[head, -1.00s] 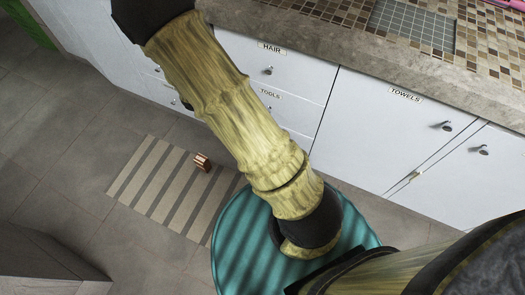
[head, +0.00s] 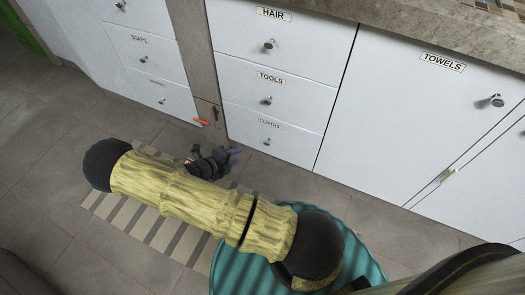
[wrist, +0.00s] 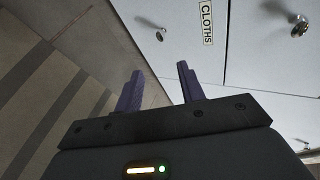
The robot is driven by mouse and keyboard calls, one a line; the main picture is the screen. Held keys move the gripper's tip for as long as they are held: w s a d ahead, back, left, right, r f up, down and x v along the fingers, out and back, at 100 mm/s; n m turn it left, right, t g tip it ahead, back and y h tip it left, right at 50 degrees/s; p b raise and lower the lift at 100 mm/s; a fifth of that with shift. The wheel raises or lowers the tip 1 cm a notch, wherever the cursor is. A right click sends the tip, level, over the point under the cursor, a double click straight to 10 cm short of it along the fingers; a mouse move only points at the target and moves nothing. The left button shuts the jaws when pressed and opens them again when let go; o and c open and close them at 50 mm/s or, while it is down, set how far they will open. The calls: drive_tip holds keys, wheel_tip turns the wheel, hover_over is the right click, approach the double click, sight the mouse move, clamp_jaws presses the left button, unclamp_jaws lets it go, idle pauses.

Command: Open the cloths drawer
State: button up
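The cloths drawer (head: 290,144) is the lowest white drawer of the middle stack, under the tools drawer, and looks shut. Its label and small round metal knob (head: 266,142) show in the head view. In the wrist view the CLOTHS label (wrist: 207,22) stands sideways, and the drawer's knob (wrist: 160,35) lies to its left. My gripper (head: 235,157) is low near the floor, in front of and slightly left of the drawer. In the wrist view my gripper (wrist: 159,78) has its two purple fingers apart with nothing between them, short of the knob.
The tools drawer (head: 295,99) and hair drawer (head: 300,47) are above; the towels door (head: 400,110) is right. A striped mat (head: 130,222) lies under my arm. A small orange object (head: 201,122) is by the brown panel left of the stack. A teal round mat (head: 235,265) lies nearer.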

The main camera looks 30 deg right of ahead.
sight(265, 144)
drive_tip(key=shift+r, duration=0.1)
drive_tip(key=b+x, duration=0.8)
drive_tip(key=x, duration=0.8)
drive_tip(key=shift+d+f, duration=0.25)
drive_tip(key=shift+f, duration=0.05)
drive_tip(key=shift+w+d+f, duration=0.1)
drive_tip(key=shift+d, duration=0.25)
drive_tip(key=shift+c, duration=0.5)
clamp_jaws()
